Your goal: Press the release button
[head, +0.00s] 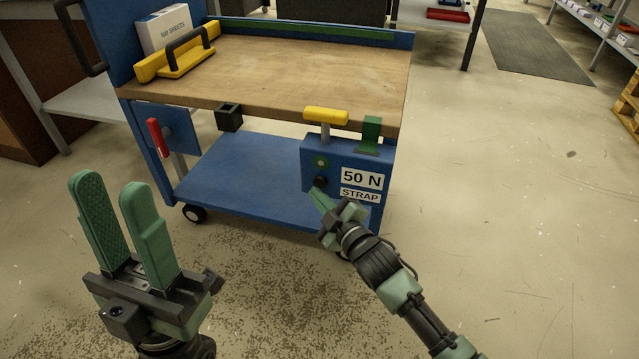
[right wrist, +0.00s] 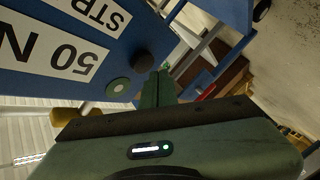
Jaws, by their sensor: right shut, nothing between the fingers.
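A blue box marked "50 N STRAP" (head: 312,150) is fixed to the front of the cart. Its face carries a dark round knob or button (head: 320,182) and a round green-and-pale disc (head: 321,162) above it; which is the release button is not labelled. My right gripper (head: 316,194) is shut and empty, its tips just below the dark button. In the right wrist view the shut fingers (right wrist: 159,78) are close beside the dark button (right wrist: 142,61) and the disc (right wrist: 118,87); contact cannot be told. My left gripper (head: 111,184) is open and empty, left of the cart.
The blue cart has a wooden top (head: 310,70) bearing a yellow bar with a black handle (head: 185,50) and a white box (head: 165,28). A yellow T-handle (head: 326,115) tops the blue box. A red lever (head: 157,138) is at left. Floor right is clear.

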